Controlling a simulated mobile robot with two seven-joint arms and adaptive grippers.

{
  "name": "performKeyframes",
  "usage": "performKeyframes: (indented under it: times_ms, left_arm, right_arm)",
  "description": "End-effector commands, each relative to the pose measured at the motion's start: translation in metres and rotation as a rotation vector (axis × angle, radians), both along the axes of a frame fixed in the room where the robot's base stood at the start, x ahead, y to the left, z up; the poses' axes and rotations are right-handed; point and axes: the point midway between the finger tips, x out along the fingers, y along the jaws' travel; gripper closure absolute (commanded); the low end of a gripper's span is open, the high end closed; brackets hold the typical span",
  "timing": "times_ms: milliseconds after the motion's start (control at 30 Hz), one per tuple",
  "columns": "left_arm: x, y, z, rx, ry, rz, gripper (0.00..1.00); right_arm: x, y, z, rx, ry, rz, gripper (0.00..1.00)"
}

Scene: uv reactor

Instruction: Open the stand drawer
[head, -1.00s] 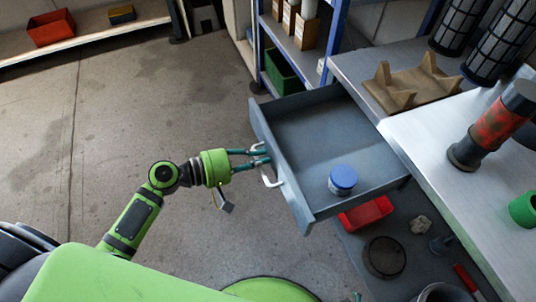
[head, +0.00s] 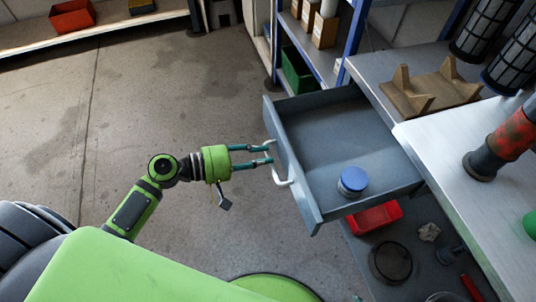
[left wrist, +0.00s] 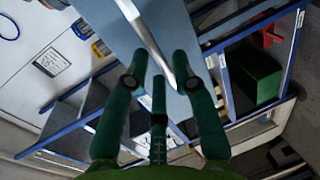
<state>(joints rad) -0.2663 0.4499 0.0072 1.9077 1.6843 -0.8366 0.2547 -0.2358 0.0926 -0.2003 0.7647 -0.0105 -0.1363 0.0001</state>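The grey stand drawer (head: 318,128) is pulled well out of the stand in the head view. A blue-lidded round container (head: 353,181) sits inside it. The drawer's white handle (head: 279,177) is on its front face. My left gripper (head: 271,153) is at the handle, with its two fingers apart and nothing clamped between them. In the left wrist view the handle (left wrist: 148,35) runs just beyond the spread fingertips (left wrist: 160,65), in front of the blue-grey drawer front. Whether a finger touches the handle I cannot tell. My right gripper is not in view.
The stand's top (head: 400,70) holds a brown wooden cradle (head: 430,92). Below the drawer are a red bin (head: 374,217) and a round dark dish (head: 390,259). A blue-framed shelf (head: 350,50) stands behind the drawer. The floor left of the drawer is clear.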

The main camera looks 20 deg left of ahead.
Motion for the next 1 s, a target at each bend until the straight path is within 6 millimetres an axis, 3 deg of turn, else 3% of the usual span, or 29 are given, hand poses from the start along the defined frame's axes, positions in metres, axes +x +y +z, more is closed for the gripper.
performKeyframes:
  times_ms: [200,433,1000]
  left_arm:
    - [-0.029,0.039,0.009,0.003,0.004,-0.001,0.73]
    - [-0.050,0.067,0.017,0.002,0.002,-0.002,0.73]
    - [-0.056,0.075,0.020,0.002,0.000,-0.003,0.73]
  right_arm:
    - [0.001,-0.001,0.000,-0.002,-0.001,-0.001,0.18]
    - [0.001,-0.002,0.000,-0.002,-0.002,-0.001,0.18]
    - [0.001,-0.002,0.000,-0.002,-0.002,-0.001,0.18]
